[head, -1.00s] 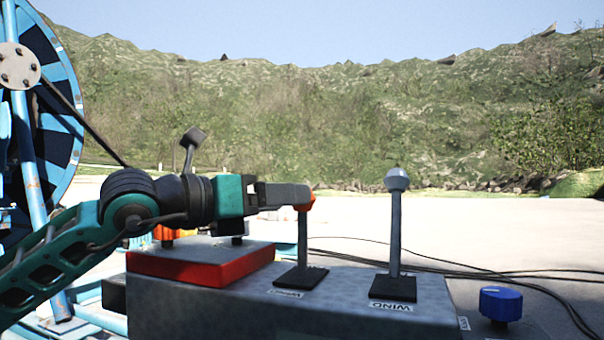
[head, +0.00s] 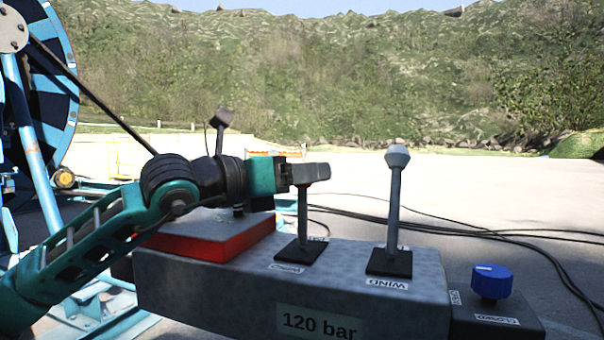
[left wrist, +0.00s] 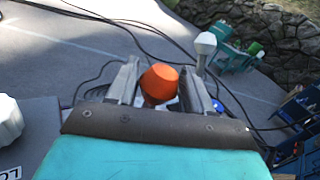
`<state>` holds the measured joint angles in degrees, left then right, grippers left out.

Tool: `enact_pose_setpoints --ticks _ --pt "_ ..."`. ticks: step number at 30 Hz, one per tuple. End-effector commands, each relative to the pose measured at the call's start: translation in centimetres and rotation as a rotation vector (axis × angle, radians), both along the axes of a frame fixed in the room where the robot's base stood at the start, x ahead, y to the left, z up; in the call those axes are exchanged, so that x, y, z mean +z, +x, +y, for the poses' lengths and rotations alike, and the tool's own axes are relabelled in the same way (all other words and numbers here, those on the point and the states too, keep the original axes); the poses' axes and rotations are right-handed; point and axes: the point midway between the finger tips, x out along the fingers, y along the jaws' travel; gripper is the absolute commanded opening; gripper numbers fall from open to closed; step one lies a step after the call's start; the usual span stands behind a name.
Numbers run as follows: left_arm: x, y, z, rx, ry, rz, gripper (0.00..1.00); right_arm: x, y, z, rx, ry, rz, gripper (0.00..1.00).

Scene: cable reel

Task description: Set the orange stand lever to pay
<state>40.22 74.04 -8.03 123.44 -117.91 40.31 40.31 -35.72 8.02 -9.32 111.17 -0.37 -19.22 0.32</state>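The stand lever stands upright on the grey console (head: 200,285); its grey shaft (head: 303,215) shows in the head view. Its orange knob (left wrist: 160,82) shows in the left wrist view between the fingers of my left gripper (left wrist: 160,92). In the head view my left gripper (head: 311,173) reaches in from the left at knob height, and its fingers hide the knob. The fingers are apart, one on each side of the knob, with little gap; I cannot make out firm contact. The label at the lever's base is too small to read. My right gripper is not in view.
The WIND lever (head: 394,205), with a pale knob, stands upright to the right; it also shows in the left wrist view (left wrist: 203,48). A blue knob (head: 491,281) sits farther right. A red-edged box (head: 238,243) lies under my left arm. Black cables cross the ground behind.

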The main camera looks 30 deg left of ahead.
Motion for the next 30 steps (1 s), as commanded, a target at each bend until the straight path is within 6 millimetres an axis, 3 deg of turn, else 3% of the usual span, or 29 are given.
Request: enact_pose_setpoints --ticks 2,15,23,30 --pt "0.0 0.0 0.0 0.0 0.0 0.0 0.43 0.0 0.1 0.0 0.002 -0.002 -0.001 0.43" --pt "0.0 0.0 0.0 0.0 0.0 0.0 0.01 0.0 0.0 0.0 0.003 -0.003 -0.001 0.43" --pt "0.0 0.3 0.1 -0.001 -0.004 -0.001 0.0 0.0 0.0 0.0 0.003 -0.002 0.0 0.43" --pt "-0.2 2.8 0.7 0.002 -0.009 -0.006 0.0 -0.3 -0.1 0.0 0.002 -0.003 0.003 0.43"
